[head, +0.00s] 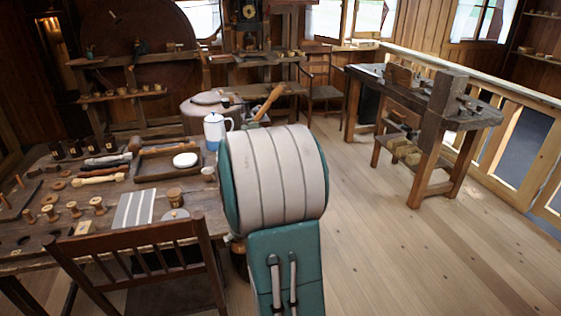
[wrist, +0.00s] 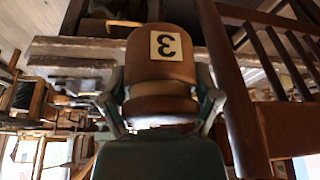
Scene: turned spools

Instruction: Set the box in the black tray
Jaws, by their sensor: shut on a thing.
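My gripper (wrist: 160,84) is shut on a brown, rounded, turned box (wrist: 158,70) in the wrist view. A finger presses on each side of it. The box has a cream label with an upside-down 3 and a paler band below. In the head view my own arm hides the gripper and the box. A dark, rimmed tray (head: 143,172) lies on the workbench at the left, with a white round item (head: 185,160) in it. I cannot tell for certain that this is the black tray.
The workbench (head: 205,196) holds several spools (head: 97,205), dark cups (head: 75,149) and a white-and-blue pot (head: 214,131). A wooden chair (head: 140,240) stands at its front; its slats show close on the right in the wrist view (wrist: 232,90).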

